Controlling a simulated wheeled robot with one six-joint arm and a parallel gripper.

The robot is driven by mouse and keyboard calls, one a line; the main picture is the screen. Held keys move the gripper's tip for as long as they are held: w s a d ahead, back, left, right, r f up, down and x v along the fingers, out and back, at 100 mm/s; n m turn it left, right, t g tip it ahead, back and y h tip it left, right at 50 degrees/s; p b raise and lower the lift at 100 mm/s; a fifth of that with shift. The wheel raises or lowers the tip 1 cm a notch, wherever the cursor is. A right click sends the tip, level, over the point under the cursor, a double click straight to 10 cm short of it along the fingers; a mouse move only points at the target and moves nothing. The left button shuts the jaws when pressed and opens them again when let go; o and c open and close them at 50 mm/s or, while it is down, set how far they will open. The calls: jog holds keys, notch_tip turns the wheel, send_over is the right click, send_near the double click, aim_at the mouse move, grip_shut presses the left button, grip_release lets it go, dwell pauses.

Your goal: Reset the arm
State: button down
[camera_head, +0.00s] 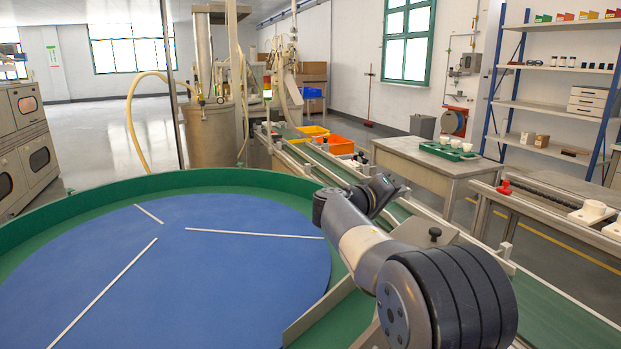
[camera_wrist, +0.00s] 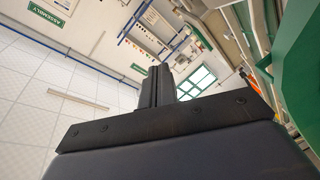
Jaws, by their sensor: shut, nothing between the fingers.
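My arm (camera_head: 365,245) reaches from the lower right over the right rim of the round table, bent, with its far end near the conveyor edge. In the wrist view my gripper (camera_wrist: 157,75) shows as two dark fingers pressed together, shut and empty. The wrist view is tilted and looks out across the room, with floor tiles, shelves and a window behind the fingers. In the head view the fingers cannot be made out behind the arm's dark joints.
A round blue table (camera_head: 210,240) with a green rim and thin pale rods fills the front left. A green conveyor (camera_head: 340,170) runs behind my arm, with orange bins (camera_head: 335,144) beyond. A grey bench (camera_head: 425,165) holds a green tray (camera_head: 447,150). Shelves stand at right.

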jog(key=w+a+n+p, duration=0.2)
jog(key=p, duration=0.3)
jog(key=w+a+f+n+h+p, duration=0.1)
jog(key=a+n+p, duration=0.1)
jog(key=p, duration=0.4)
jog(key=shift+w+a+n, duration=0.1)
jog(key=shift+w+n, duration=0.3)
jog(key=shift+n, duration=0.4)
jog(key=shift+w+a+f+n+t+p, duration=0.2)
jog(key=shift+a+f+n+t+p, duration=0.15)
jog(key=shift+p, duration=0.5)
jog(key=shift+d, duration=0.1)
